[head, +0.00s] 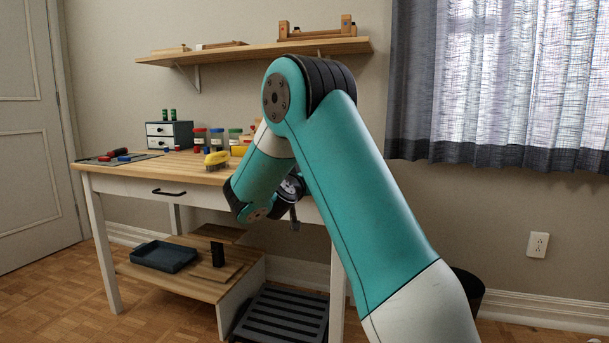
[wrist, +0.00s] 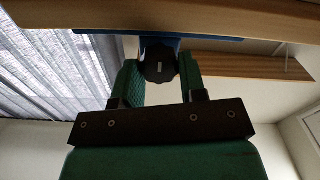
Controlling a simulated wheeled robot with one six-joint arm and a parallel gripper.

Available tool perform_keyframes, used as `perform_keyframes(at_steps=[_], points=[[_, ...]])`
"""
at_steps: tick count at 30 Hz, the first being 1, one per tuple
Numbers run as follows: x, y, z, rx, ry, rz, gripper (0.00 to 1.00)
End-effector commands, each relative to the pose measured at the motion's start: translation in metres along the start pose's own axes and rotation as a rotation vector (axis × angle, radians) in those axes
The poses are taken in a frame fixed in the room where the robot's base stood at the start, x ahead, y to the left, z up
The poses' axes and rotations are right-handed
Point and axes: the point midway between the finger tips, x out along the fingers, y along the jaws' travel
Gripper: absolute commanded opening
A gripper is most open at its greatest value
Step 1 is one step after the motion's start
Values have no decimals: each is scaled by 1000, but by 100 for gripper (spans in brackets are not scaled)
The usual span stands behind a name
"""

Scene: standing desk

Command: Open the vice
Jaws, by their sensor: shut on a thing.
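In the wrist view, a blue vice (wrist: 205,44) shows from below at the desk's front edge. A dark round knob (wrist: 159,70) with a pale mark sits at its front. My gripper (wrist: 160,78) has its two green fingers on either side of the knob, shut on it. In the head view my arm hides the vice, the knob and the fingers.
The desk (head: 190,177) carries a small drawer unit (head: 170,134), several coloured jars (head: 217,139) and a yellow tool (head: 217,158). A wall shelf (head: 255,50) hangs above. Below are a dark tray (head: 164,256) and a slatted grey rack (head: 285,314).

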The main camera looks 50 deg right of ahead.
Motion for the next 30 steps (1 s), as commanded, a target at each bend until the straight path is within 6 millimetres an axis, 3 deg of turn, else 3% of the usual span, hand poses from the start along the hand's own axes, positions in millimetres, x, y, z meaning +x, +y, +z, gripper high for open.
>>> perform_keyframes(at_steps=[30], points=[[1,-2,-6,-963,6,2,15]])
